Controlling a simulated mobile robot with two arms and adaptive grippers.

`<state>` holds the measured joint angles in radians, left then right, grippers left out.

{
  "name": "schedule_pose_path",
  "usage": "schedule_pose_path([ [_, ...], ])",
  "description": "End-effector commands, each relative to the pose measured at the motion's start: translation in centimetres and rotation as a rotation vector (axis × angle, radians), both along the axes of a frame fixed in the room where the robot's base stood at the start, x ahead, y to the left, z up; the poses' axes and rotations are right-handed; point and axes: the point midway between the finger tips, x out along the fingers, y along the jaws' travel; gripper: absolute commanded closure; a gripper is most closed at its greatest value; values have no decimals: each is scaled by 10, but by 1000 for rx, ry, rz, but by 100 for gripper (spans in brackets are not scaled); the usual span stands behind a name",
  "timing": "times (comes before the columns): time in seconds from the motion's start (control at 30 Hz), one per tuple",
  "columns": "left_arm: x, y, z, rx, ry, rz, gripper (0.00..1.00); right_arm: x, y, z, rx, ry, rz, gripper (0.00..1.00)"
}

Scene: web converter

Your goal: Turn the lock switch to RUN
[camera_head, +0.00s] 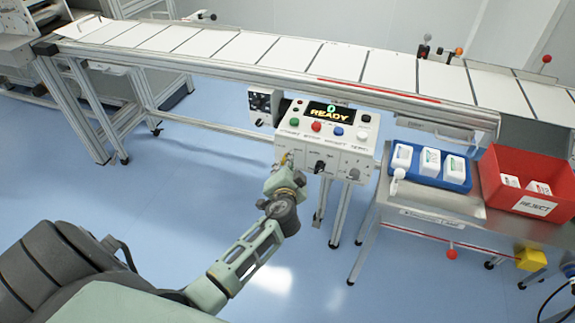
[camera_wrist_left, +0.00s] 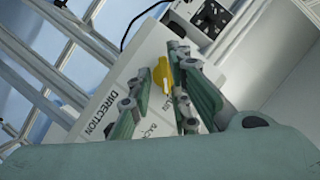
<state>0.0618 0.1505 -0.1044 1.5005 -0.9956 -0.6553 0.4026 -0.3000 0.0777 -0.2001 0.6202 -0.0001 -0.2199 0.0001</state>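The control box (camera_head: 327,138) has a white sloped face and a small screen reading READY. A yellow lock switch (camera_wrist_left: 160,74) shows in the left wrist view, on the white panel marked DIRECTION; another label beside it is partly hidden by the fingers. My left gripper (camera_wrist_left: 157,80) has its fingers spread apart, with the yellow switch between them, close to the right-hand finger. Whether they touch is unclear. In the head view my left gripper (camera_head: 284,165) is at the lower left corner of the box, covering most of the switch. My right gripper is out of view.
A conveyor (camera_head: 250,48) runs behind the box. A side table (camera_head: 430,201) at the right carries a blue tray (camera_head: 455,187) with white containers and a red REJECT bin (camera_head: 510,160). Buttons and a black knob (camera_head: 320,166) sit close right of my gripper.

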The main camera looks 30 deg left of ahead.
Motion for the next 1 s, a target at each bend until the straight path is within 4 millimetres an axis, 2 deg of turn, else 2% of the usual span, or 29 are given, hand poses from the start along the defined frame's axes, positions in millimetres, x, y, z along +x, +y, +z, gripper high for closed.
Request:
schedule_pose_path([
  [0.17, -1, 2, -2, -1, 4, 6, 66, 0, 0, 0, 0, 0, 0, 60],
  [0.43, -1, 1, 0, -2, 1, 3, 66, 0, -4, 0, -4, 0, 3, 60],
  [0.57, -8, -4, 1, -3, 0, 2, 66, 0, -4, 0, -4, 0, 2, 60],
  [0.67, -20, -11, 5, -4, -1, 1, 66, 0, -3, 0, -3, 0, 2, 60],
  [1.0, -80, -43, 23, -4, 3, 4, 66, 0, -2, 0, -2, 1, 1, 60],
])
